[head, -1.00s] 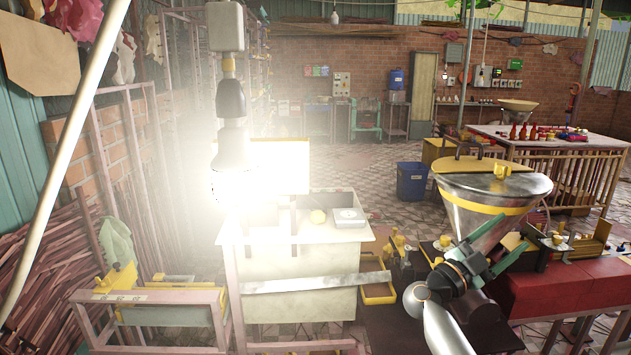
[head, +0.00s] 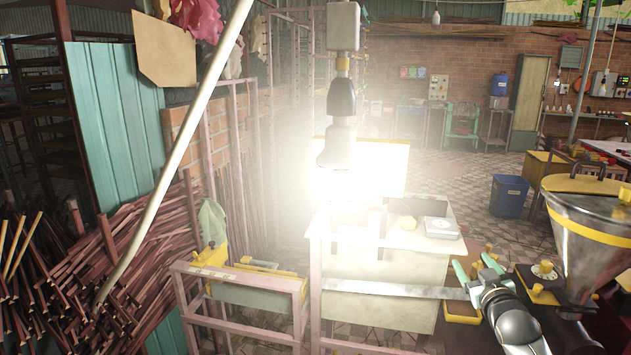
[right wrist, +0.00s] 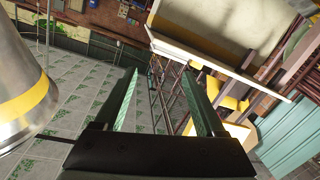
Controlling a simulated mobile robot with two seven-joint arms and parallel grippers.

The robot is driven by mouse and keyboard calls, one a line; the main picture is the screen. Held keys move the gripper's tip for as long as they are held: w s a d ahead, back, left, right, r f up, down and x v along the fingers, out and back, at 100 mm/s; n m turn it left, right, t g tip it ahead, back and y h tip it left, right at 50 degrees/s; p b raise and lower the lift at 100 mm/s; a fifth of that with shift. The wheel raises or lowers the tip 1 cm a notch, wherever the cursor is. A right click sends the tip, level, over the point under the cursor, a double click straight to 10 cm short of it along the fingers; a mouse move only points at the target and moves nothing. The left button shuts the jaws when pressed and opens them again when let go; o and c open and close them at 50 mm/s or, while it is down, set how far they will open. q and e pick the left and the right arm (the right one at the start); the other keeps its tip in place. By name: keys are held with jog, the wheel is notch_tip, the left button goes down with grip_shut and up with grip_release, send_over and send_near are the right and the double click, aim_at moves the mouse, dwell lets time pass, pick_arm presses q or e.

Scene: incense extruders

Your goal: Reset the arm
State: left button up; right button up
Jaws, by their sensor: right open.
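My right gripper (head: 474,270) is in the lower right of the head view, just left of the metal hopper (head: 597,235) with a yellow band. Its two green fingers are apart, with nothing between them. In the right wrist view the same gripper (right wrist: 157,75) is open and empty, and the hopper (right wrist: 25,90) shows at the left edge. My left gripper is in neither view.
A pale worktable (head: 395,260) with a small scale (head: 441,228) stands ahead under a bright glare. A pink metal frame (head: 240,283) is front left, beside piled sticks (head: 90,270). A blue bin (head: 508,196) stands on open tiled floor behind.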

jog(key=s+a+f+g+y, duration=0.1)
jog(key=s+a+f, duration=0.35)
jog(key=f, duration=0.35)
jog(key=s+a+f+g+y, duration=0.1)
jog(key=s+a+f, duration=0.2)
jog(key=s+f, duration=0.35)
jog(key=s+a+f+g, duration=0.2)
jog(key=s+f, duration=0.3)
jog(key=s, duration=0.5)
jog(key=s+a+f+g+y, duration=0.1)
jog(key=s+a+f, duration=0.4)
jog(key=s, duration=0.5)
jog(key=s+a+f+g+y, duration=0.1)
jog(key=s+a+f+g, duration=0.1)
jog(key=s+a+f, duration=0.2)
jog(key=s+f, duration=0.3)
jog(key=s, duration=0.2)
jog(key=shift+s+a+f+g, duration=0.15)
jog(key=shift+s+g, duration=0.15)
jog(key=shift+s, duration=0.1)
